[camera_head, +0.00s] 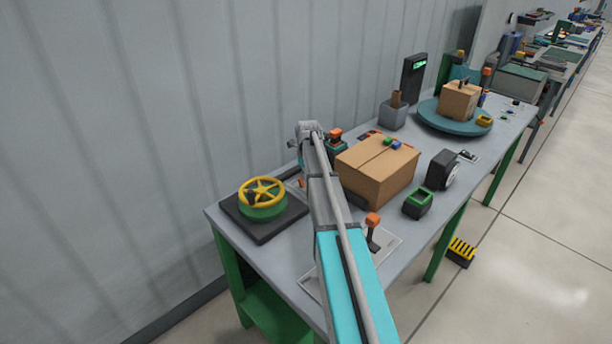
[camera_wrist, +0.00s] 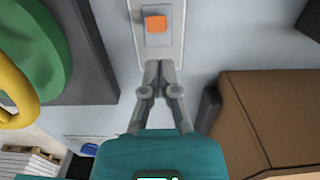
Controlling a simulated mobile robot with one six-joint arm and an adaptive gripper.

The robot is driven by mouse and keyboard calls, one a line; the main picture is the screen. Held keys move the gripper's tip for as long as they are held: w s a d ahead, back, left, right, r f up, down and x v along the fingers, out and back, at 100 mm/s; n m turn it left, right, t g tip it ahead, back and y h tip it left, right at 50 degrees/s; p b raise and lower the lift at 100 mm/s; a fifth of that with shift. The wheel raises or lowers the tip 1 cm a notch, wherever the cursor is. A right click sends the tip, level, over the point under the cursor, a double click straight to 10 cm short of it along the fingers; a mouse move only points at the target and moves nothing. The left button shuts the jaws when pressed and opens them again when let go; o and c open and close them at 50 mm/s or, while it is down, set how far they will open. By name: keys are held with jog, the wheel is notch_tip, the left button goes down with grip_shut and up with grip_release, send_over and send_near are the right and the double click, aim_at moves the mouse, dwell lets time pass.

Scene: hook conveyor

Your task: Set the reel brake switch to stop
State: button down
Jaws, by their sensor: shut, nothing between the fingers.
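A pale plate with an orange switch (camera_wrist: 155,23) lies at the top middle of the wrist view. A small orange part (camera_head: 301,182) shows just left of my arm in the head view, mostly hidden by it, and seems to be the same switch. No label is readable, so I cannot tell its setting or confirm it is the reel brake switch. My gripper (camera_wrist: 160,74) is shut and empty, its fingertips together near the plate's lower end, short of the orange part. Whether they touch the plate is unclear. In the head view the fingers are hidden.
A yellow handwheel on a green base (camera_head: 262,196) stands left. A cardboard box (camera_head: 377,172) stands close right. An orange-topped lever (camera_head: 372,222) stands on another plate at the table's front. A green-rimmed block (camera_head: 418,204) and a black dial unit (camera_head: 443,170) are further right.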

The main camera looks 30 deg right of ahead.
jog(key=s+r+p, duration=0.1)
jog(key=s+d+r+p, duration=0.1)
jog(key=s, duration=0.1)
jog(key=shift+r, duration=0.15)
notch_tip(320, 180, up, 9)
jog(key=w+p, duration=0.1)
jog(key=p, duration=0.8)
jog(key=shift+w+a, duration=0.25)
jog(key=shift+w, duration=0.1)
jog(key=s+a+f+n+b, duration=0.1)
jog(key=s+a+n, duration=2.4)
jog(key=n, duration=0.7)
jog(key=shift+s+a+f+n, duration=0.3)
jog(key=shift+s+a+n, duration=0.1)
jog(key=shift+a, duration=1.35)
